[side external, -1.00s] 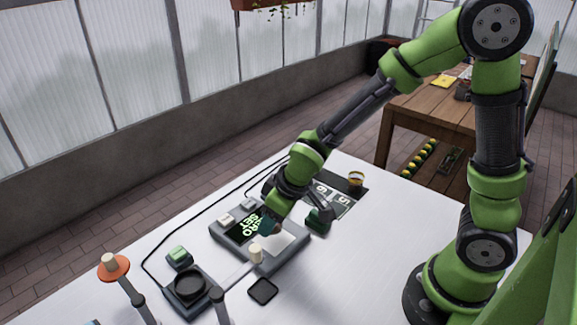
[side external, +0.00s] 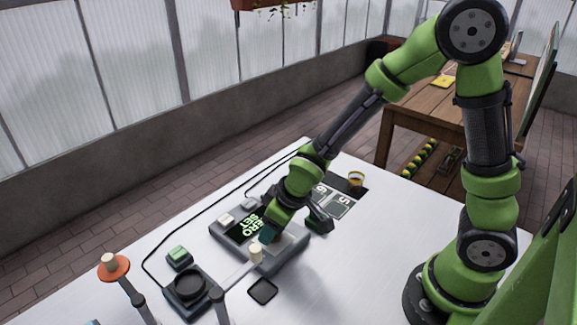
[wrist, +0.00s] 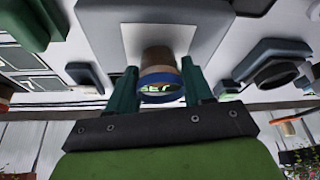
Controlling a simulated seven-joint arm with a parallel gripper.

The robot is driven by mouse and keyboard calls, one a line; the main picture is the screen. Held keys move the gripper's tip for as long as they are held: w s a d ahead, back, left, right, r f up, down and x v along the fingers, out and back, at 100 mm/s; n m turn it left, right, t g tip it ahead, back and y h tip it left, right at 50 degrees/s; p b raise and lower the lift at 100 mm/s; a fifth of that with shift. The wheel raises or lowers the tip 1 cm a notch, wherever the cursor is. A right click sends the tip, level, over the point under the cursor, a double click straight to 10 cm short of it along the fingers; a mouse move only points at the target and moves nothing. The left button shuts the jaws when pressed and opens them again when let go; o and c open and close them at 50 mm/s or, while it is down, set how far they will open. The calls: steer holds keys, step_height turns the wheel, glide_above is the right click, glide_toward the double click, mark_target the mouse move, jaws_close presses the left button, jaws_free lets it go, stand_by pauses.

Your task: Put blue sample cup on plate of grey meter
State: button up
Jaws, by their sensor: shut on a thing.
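My gripper (wrist: 160,82) is shut on the blue sample cup in the wrist view, with one teal finger on each side. The cup has a blue rim (wrist: 160,98) and a brownish body (wrist: 157,57). The grey meter's pale square plate (wrist: 200,25) lies behind the cup in that view. In the side view my gripper (side external: 268,236) is low over the grey meter (side external: 292,247), beside its dark display with green letters (side external: 250,223). The cup is mostly hidden there. I cannot tell whether it touches the plate.
A dark green block (side external: 318,222) is right of the meter. A device with a round black dish (side external: 190,286), a black square (side external: 262,290) and an orange-topped stand (side external: 114,265) are nearer the camera.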

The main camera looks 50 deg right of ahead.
steer(key=shift+f, duration=0.15)
stand_by(0.4)
steer(key=o, duration=1.5)
steer(key=shift+v, duration=2.5)
steer(key=shift+r, duration=1.5)
